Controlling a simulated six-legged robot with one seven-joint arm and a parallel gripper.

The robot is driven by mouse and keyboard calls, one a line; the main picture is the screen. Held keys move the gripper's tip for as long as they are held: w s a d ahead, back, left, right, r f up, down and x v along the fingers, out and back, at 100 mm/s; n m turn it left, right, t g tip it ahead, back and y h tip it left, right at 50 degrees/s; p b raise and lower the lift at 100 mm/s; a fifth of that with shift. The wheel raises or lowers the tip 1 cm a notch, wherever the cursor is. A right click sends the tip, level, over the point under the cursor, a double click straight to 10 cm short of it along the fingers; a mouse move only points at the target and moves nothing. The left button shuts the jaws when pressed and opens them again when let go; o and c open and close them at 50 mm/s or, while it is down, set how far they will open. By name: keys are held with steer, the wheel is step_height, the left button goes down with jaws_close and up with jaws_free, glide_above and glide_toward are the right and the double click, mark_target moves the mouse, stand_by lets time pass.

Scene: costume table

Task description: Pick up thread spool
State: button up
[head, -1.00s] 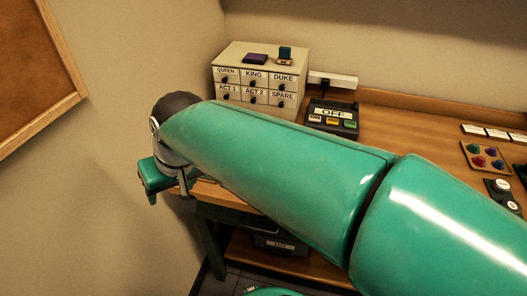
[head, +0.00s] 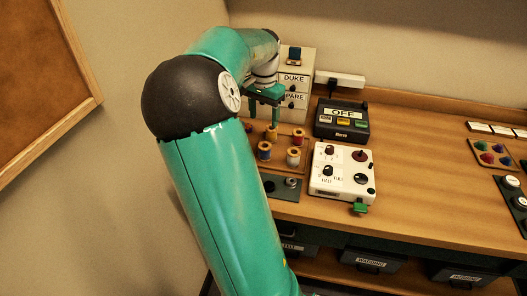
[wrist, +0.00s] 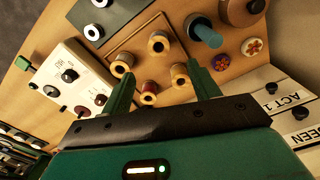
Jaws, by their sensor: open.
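Several thread spools stand in a square wooden tray (wrist: 112,50) on the table. In the wrist view they include a dark red spool (wrist: 149,92), a yellow spool (wrist: 179,76), and pale-ended spools (wrist: 158,42) and (wrist: 122,66).
A white control box (head: 342,172) stands right of the tray, with a black OFF box (head: 341,118) behind it. A labelled drawer cabinet (head: 296,82) stands close behind my gripper. In the wrist view a teal cylinder (wrist: 205,32) stands near one finger.

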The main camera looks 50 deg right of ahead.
mark_target(264, 149)
step_height(264, 149, down, 9)
steer(key=shift+f, duration=0.15)
step_height(264, 149, down, 4)
steer(key=shift+s+f, duration=0.15)
steer(key=shift+f, duration=0.1)
steer(key=shift+c, duration=0.2)
steer(key=c, duration=1)
